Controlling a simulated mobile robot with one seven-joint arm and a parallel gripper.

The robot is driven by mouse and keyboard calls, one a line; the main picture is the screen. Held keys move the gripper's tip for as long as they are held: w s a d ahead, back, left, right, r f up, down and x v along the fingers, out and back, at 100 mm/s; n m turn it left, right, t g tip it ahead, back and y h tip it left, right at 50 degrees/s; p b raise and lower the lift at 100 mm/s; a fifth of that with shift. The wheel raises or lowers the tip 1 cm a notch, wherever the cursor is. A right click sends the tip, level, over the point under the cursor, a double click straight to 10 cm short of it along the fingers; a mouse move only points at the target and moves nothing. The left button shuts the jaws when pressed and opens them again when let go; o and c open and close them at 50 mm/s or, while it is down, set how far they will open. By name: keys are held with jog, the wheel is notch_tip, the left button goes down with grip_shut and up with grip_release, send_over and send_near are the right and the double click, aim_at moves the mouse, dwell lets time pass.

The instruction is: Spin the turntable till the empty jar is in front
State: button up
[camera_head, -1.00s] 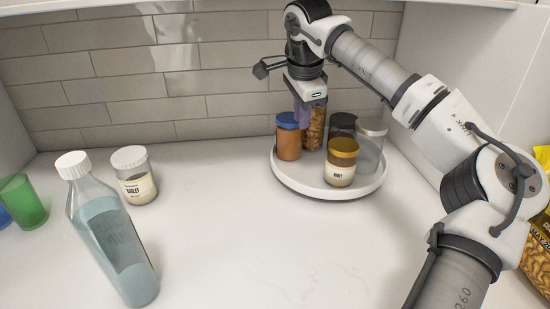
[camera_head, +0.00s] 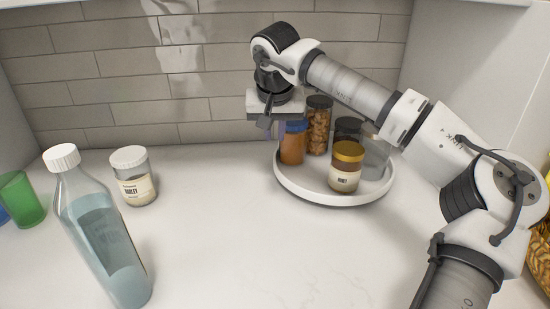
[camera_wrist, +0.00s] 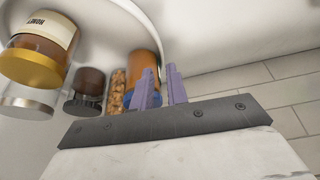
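The white round turntable (camera_head: 310,193) stands at the back right of the counter. The clear empty jar (camera_head: 377,152) is at its right side, partly behind my arm. A honey jar with a gold lid (camera_head: 345,167) is at the front. The orange jar with a blue lid (camera_head: 292,146) is at the left, a nut jar (camera_head: 318,127) at the back, and a dark-lidded jar (camera_head: 347,133) between. My gripper (camera_wrist: 160,80) points down at the turntable's left back side, beside the orange jar. Its purple fingers are a little apart, with nothing seen between them; contact with the rim cannot be told.
A barley jar (camera_head: 133,177), a tall bottle (camera_head: 103,245) and a green cup (camera_head: 22,199) stand on the left of the counter. The tiled wall (camera_head: 150,95) is close behind my gripper. The counter's front middle is clear.

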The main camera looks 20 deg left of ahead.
aim_at(275, 163)
jog(key=p+x, duration=0.1)
jog(key=x, duration=0.9)
jog(key=shift+w+f, duration=0.1)
jog(key=shift+f, duration=0.25)
grip_shut()
